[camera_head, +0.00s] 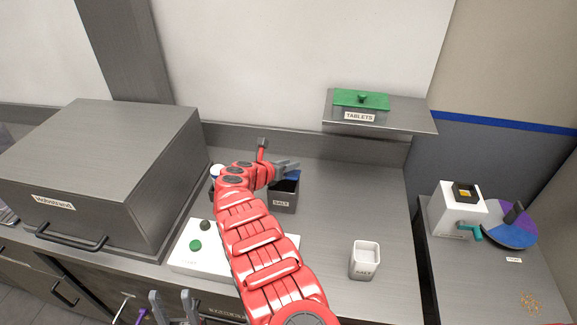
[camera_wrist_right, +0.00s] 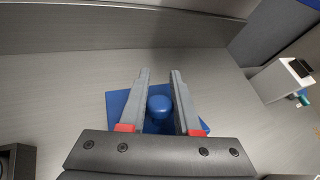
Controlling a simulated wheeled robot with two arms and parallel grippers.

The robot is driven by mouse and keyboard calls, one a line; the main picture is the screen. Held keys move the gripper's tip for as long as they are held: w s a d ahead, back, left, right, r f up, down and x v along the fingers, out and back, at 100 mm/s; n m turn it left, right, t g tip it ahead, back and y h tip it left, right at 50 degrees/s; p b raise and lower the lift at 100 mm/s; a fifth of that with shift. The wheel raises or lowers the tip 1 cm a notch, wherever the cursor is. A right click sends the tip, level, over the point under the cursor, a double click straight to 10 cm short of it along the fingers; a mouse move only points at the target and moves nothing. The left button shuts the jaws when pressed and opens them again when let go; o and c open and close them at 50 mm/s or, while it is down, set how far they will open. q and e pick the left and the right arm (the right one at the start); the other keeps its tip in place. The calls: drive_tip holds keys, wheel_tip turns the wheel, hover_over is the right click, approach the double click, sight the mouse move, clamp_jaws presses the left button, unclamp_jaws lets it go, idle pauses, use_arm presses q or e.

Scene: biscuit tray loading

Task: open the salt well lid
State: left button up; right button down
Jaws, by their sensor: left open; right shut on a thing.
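The salt well (camera_head: 282,203) is a dark grey box labelled SALT on the counter. Its dark opening shows at the top, partly behind my right arm. My right gripper (camera_head: 289,166) is at the well's far upper side. In the right wrist view, its fingers (camera_wrist_right: 160,88) are shut on the round blue knob (camera_wrist_right: 160,104) of a square blue lid (camera_wrist_right: 118,103). A blue part of the lid (camera_head: 292,174) shows at the back of the opening; its exact height is unclear. My left gripper (camera_head: 174,300) is open and empty at the bottom edge of the head view.
A white SALT cup (camera_head: 364,262) stands at the front right of the counter. A white panel with green and dark knobs (camera_head: 192,262) lies front left. A large metal box (camera_head: 100,170) stands left. A shelf (camera_head: 405,120) holds a green-lidded TABLETS box (camera_head: 360,104). The counter right of the well is clear.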

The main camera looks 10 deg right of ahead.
drive_tip(key=shift+w+d+g+b, duration=0.2)
drive_tip(key=shift+g+b, duration=0.2)
drive_tip(key=shift+b, duration=0.8)
drive_tip(key=shift+w+a+r+y+b, duration=0.1)
drive_tip(key=shift+y+b, duration=0.2)
drive_tip(key=shift+b, duration=0.55)
drive_tip(key=c, duration=0.6)
unclamp_jaws()
drive_tip(key=shift+a+r+g, duration=0.1)
drive_tip(key=shift+g, duration=0.2)
